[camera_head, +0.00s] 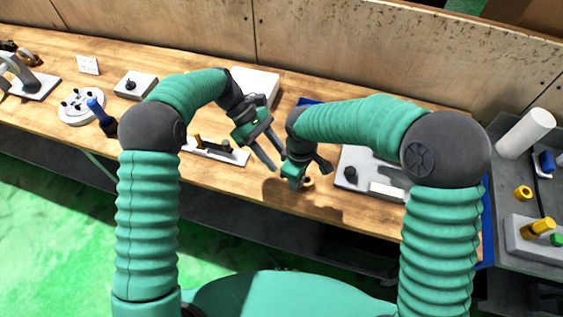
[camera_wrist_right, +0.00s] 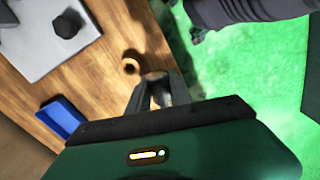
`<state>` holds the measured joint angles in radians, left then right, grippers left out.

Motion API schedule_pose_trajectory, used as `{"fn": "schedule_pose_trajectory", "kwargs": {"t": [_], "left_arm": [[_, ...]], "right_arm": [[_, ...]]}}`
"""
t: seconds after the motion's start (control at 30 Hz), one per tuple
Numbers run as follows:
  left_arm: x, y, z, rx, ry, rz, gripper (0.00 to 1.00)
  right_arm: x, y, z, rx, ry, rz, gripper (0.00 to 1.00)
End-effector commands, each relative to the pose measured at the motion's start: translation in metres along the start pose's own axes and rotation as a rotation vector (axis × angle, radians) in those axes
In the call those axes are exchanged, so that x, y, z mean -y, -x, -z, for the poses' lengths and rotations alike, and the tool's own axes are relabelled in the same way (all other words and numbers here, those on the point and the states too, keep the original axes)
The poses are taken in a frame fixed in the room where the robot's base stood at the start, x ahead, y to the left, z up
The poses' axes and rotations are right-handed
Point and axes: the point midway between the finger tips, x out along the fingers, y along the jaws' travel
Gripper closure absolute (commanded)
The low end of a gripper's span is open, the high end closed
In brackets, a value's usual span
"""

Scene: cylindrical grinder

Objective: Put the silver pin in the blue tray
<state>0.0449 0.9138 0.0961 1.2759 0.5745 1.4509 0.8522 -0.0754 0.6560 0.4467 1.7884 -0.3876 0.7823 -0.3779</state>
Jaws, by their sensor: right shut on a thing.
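My right gripper (camera_wrist_right: 160,92) is shut on a small grey thing (camera_wrist_right: 158,78) that looks like the silver pin, seen nearly end-on above the wooden bench. In the head view, my right gripper (camera_head: 293,183) points down near the bench front, and its fingertips are mostly hidden. The blue tray (camera_wrist_right: 62,118) lies on the bench to the left of the right gripper in the wrist view. In the head view only its edge (camera_head: 307,101) shows behind my right arm. My left gripper (camera_head: 273,156) is open and empty, beside the right one.
A small brass-coloured ring (camera_wrist_right: 131,66) stands on the bench near the right fingertips. A grey block with a black knob (camera_head: 350,174) is to the right. A light plate with small parts (camera_head: 217,152) is left of the grippers. The bench's front edge is close.

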Motion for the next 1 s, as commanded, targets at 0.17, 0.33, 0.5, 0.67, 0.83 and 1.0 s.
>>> {"fn": "schedule_pose_trajectory", "kwargs": {"t": [0.17, 0.33, 0.5, 0.67, 0.83, 1.0], "left_arm": [[0.0, -0.031, 0.0, 0.0, 0.0, 0.001, 0.6], [0.0, -0.042, 0.0, -0.001, 0.0, 0.0, 0.6], [0.0, -0.043, 0.0, -0.002, -0.001, -0.001, 0.6], [0.0, -0.043, 0.0, -0.002, -0.001, -0.001, 0.74], [0.0, -0.043, 0.0, -0.002, -0.001, 0.0, 0.97], [0.001, -0.043, 0.0, -0.001, -0.001, 0.001, 1.0]], "right_arm": [[0.0, 0.0, 0.0, 0.0, 0.0, 0.0, 1.0], [0.0, 0.0, 0.0, 0.0, 0.0, 0.0, 1.0], [0.0, 0.0, 0.0, 0.0, 0.0, 0.0, 1.0], [0.0, 0.0, 0.0, 0.0, 0.0, 0.0, 1.0], [0.0, 0.0, 0.0, 0.0, 0.0, 0.0, 1.0], [-0.001, 0.0, 0.0, -0.001, 0.0, -0.001, 1.0]]}}
